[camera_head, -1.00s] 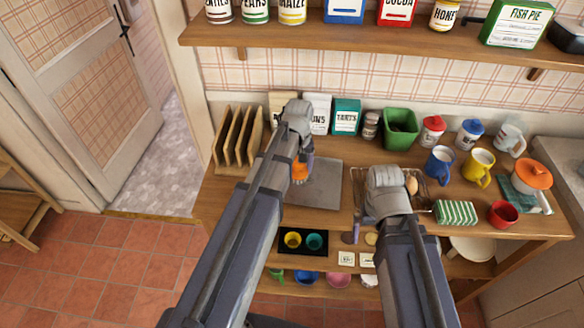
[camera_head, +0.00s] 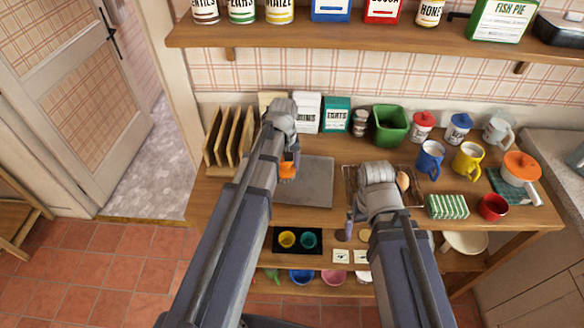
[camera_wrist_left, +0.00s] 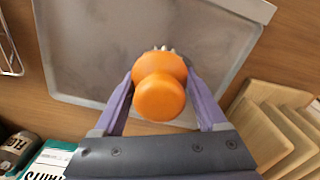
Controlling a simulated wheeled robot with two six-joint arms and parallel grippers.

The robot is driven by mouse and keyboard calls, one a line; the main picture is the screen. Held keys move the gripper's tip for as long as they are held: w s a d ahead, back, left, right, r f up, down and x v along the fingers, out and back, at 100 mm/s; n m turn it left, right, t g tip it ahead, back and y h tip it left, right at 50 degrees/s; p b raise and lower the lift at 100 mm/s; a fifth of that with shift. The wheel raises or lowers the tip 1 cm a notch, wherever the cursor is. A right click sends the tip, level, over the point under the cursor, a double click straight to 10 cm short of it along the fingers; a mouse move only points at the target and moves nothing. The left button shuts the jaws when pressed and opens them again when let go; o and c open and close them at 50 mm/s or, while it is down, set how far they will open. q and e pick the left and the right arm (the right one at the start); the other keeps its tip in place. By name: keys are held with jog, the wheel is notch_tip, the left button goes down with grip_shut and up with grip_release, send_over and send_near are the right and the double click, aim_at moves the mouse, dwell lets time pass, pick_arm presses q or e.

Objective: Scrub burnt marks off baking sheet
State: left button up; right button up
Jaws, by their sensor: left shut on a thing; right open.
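The baking sheet (camera_head: 308,185) is a flat grey square on the wooden counter; it fills much of the left wrist view (camera_wrist_left: 90,60), with darker, smudgy patches on its surface. My left gripper (camera_head: 288,163) is shut on a scrubbing brush with an orange knob (camera_wrist_left: 160,96). The brush (camera_head: 287,171) is over the left part of the sheet, and a few pale bristles show past the knob. I cannot tell whether they touch the sheet. My right gripper (camera_head: 352,212) is open near the wire rack, mostly hidden by its own arm.
A wire rack (camera_head: 350,172) lies right of the sheet. Wooden boards (camera_head: 232,140) stand at left. Behind are a teal box (camera_head: 336,115) and a green bin (camera_head: 391,125). A shelf hangs above.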

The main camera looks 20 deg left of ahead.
pick_arm(q)
jog(key=shift+a, duration=0.45)
notch_tip(320, 180, up, 6)
jog(key=p, duration=0.6)
notch_tip(320, 180, up, 3)
jog(key=p, duration=0.3)
jog(key=shift+r, duration=0.1)
dwell(0.3)
